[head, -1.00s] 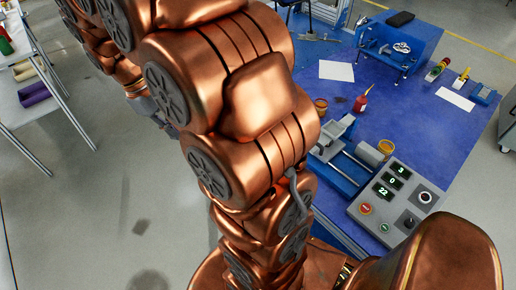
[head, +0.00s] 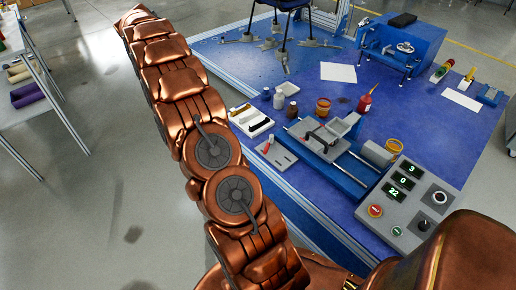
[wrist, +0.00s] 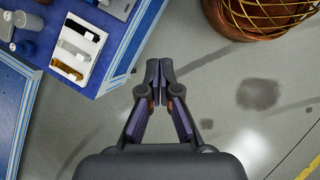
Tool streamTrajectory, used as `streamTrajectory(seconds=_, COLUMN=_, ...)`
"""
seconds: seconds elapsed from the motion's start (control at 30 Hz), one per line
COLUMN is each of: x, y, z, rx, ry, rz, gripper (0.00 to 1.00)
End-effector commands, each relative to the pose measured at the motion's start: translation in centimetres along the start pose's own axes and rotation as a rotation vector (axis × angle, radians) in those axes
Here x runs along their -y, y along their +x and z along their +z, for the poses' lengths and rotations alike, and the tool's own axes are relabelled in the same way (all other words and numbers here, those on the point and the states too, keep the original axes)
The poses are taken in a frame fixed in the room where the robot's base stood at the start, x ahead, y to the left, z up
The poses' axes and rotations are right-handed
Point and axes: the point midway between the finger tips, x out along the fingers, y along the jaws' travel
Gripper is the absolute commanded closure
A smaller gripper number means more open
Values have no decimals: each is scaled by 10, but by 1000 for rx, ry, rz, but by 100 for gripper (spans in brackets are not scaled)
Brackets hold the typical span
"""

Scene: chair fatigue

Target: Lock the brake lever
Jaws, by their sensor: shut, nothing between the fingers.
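My gripper (wrist: 159,76) is shut and empty in the wrist view, its fingertips together over the bare grey floor, beside the edge of the blue table (wrist: 118,62). In the head view my arm reaches up to the left, and the fingers cannot be made out. A slide fixture (head: 335,160) on the table carries a grey block and a dark curved handle (head: 315,138). A blue stand (head: 402,45) holds a metal part at the back right. I cannot tell which part is the brake lever, or whether it is locked.
A control box (head: 410,195) with displays and buttons stands at the table's front right. A white tray (head: 250,121) of small items lies near the left edge; it also shows in the wrist view (wrist: 78,48). Bottles, pots and chair legs (head: 283,45) stand farther back.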

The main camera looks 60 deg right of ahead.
Motion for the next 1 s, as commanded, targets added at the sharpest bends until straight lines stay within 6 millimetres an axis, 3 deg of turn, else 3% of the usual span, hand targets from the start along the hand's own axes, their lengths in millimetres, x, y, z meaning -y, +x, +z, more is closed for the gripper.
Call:
streamTrajectory(seconds=0.03, x=-12, y=20, z=-9, rx=15, ry=1, rz=-5, gripper=100)
streamTrajectory(seconds=0.3, x=-64, y=94, z=-28, rx=86, ry=-3, rz=-29, gripper=100)
streamTrajectory(seconds=0.5, x=-89, y=145, z=-33, rx=134, ry=-6, rz=-56, gripper=100)
streamTrajectory(seconds=0.7, x=-102, y=172, z=-33, rx=156, ry=-6, rz=-68, gripper=100)
streamTrajectory(seconds=1.0, x=-103, y=175, z=-31, rx=163, ry=-5, rz=-70, gripper=100)
